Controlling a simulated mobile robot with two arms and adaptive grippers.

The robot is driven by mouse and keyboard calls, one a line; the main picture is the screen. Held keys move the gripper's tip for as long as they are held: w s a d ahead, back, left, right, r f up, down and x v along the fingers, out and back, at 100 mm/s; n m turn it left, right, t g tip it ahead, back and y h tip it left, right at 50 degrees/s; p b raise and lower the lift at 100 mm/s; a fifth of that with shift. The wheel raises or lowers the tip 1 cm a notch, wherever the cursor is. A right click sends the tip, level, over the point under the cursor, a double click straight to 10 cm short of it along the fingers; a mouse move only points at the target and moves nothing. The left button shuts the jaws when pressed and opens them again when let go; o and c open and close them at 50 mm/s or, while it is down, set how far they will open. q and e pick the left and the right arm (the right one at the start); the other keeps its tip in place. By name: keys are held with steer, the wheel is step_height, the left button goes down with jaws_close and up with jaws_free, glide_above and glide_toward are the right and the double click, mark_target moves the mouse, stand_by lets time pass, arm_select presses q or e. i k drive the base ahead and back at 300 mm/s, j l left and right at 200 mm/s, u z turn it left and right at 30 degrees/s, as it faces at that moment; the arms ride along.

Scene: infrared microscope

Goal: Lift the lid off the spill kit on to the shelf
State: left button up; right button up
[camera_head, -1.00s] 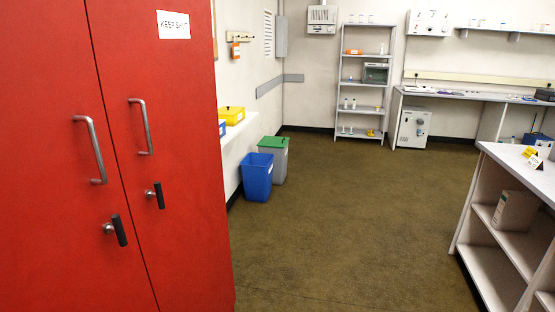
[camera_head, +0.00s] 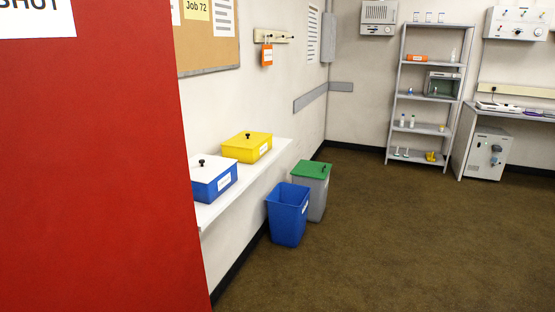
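Two lidded boxes stand on a white wall shelf (camera_head: 262,169) left of centre. The nearer is a blue box (camera_head: 205,192) with a white lid (camera_head: 205,169) and a black knob. The farther is a yellow box (camera_head: 242,154) with a yellow lid (camera_head: 244,139) and a black knob. Both lids are on. The labels are too small to read, so I cannot tell which box is the spill kit. Neither of my grippers is in view.
A red cabinet (camera_head: 95,170) fills the left side, close to me. A blue bin (camera_head: 287,216) and a grey bin with a green lid (camera_head: 317,195) stand on the floor beside the wall shelf. A grey rack (camera_head: 400,103) stands at the back. The brown floor (camera_head: 400,240) is open.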

mark_target(249, 140)
steer(key=i+l+u, duration=0.3)
steer(key=i, duration=0.25)
steer(key=i+l, duration=0.15)
steer(key=l, duration=0.2)
steer(key=i+l, duration=0.35)
steer(key=l, duration=0.3)
steer(key=i+l, duration=0.15)
steer(key=l, duration=0.15)
steer(key=i+u, duration=0.15)
steer(key=i, duration=0.85)
